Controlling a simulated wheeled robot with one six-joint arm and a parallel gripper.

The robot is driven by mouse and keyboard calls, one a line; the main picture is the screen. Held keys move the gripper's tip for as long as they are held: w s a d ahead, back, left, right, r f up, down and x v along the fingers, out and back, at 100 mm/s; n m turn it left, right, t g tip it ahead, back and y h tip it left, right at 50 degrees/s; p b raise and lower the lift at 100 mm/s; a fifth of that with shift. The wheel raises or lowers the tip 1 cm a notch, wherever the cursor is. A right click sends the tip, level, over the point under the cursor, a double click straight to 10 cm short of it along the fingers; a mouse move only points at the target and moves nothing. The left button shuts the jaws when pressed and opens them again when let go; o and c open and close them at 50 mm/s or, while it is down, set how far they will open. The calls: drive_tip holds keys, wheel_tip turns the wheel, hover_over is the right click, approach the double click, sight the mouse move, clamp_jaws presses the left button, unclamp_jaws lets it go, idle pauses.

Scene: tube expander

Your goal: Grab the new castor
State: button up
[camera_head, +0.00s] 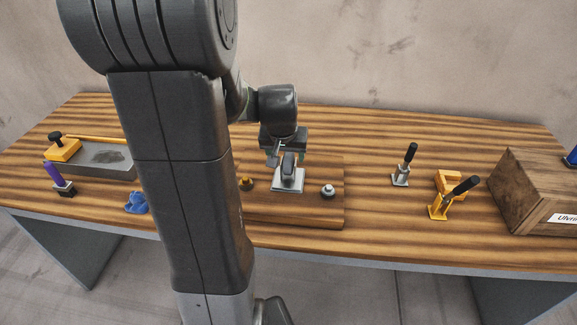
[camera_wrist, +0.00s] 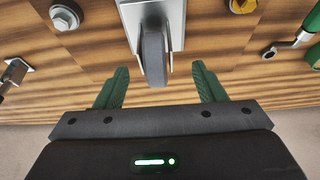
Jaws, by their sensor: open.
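A castor (camera_head: 288,177) with a silver metal plate and a dark grey wheel is on a raised wooden board (camera_head: 322,207) in the middle of the table. In the wrist view its wheel (camera_wrist: 153,56) and bracket show at the top centre. My gripper (camera_head: 287,154) is above and behind the castor in the head view, pointing down. In the wrist view the green fingers of my gripper (camera_wrist: 160,72) are spread, one on each side of the wheel. Gaps show between the wheel and both fingers. Whether this castor is the new one, I cannot tell.
A silver bolt (camera_head: 328,190) and a brass-coloured bolt (camera_head: 247,184) flank the castor. Black-handled clamps (camera_head: 402,168) (camera_head: 441,208) and a wooden crate (camera_head: 525,195) are at the right. A grey tray (camera_head: 104,157) and a blue object (camera_head: 136,203) are at the left.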

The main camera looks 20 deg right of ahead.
sight(287, 177)
drive_tip(key=shift+d+p+x, duration=0.1)
drive_tip(key=shift+p+x, duration=0.05)
drive_tip(key=shift+x, duration=1.35)
drive_tip(key=shift+d+p+x, duration=0.15)
drive_tip(key=shift+x, duration=1.3)
drive_tip(key=shift+s, duration=0.1)
drive_tip(key=shift+r, duration=0.1)
drive_tip(key=c, duration=1.3)
